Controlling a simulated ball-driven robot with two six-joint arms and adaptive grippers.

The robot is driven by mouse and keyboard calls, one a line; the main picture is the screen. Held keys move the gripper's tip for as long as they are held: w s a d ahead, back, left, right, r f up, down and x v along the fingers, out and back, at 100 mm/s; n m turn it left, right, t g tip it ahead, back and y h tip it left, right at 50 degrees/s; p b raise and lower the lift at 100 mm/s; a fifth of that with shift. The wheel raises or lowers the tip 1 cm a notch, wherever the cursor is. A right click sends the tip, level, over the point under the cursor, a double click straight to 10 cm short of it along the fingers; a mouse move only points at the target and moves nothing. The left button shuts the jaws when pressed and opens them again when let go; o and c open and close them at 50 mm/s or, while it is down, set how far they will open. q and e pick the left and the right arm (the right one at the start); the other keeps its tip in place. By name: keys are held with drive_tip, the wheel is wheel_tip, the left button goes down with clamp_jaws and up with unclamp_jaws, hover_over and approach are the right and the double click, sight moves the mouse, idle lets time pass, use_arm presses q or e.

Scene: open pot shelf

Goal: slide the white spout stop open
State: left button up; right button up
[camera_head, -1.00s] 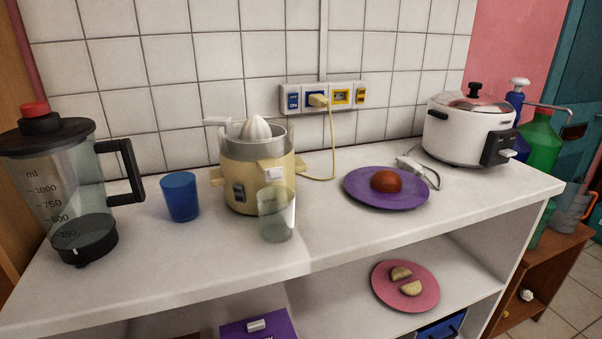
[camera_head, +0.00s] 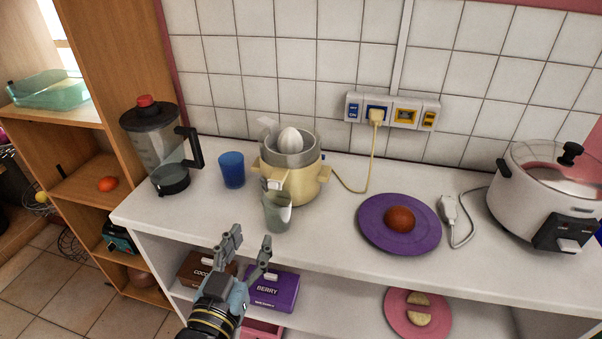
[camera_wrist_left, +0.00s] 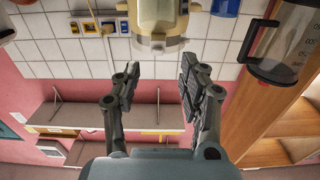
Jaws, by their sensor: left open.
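The cream juicer (camera_head: 292,181) stands on the white counter with a pale reamer on top. Its small white spout stop (camera_head: 273,184) shows at the front, just above a clear glass (camera_head: 277,216). I cannot tell the stop's exact position on the spout. My left gripper (camera_head: 250,238) is open and empty, in front of the counter edge, below and nearer than the glass. In the left wrist view the picture is upside down; the juicer (camera_wrist_left: 160,14) shows at the top, beyond the open fingers of the left gripper (camera_wrist_left: 158,68). My right gripper is not in view.
A blue cup (camera_head: 232,170) and a blender (camera_head: 158,148) stand left of the juicer. A purple plate (camera_head: 372,228) with a red-brown round thing and a white cooker (camera_head: 530,205) are at right. A cord runs to the wall socket. Boxes, including purple (camera_head: 272,291), sit below the counter.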

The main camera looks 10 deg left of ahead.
sight(271, 187)
use_arm(q)
drive_tip(key=w+r+b, duration=0.1)
drive_tip(key=w, duration=0.2)
drive_tip(key=w+b, duration=0.1)
drive_tip(key=w, duration=0.3)
drive_tip(key=w+r+b, duration=0.1)
drive_tip(key=w, duration=0.3)
drive_tip(key=shift+w+d+r+b, duration=0.1)
drive_tip(key=shift+d+r+b, duration=0.25)
drive_tip(key=shift+b, duration=0.05)
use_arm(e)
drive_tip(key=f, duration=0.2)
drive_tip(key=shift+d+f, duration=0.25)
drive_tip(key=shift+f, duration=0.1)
use_arm(q)
clamp_jaws()
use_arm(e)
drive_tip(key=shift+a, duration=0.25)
use_arm(q)
drive_tip(key=shift+a+r, duration=0.1)
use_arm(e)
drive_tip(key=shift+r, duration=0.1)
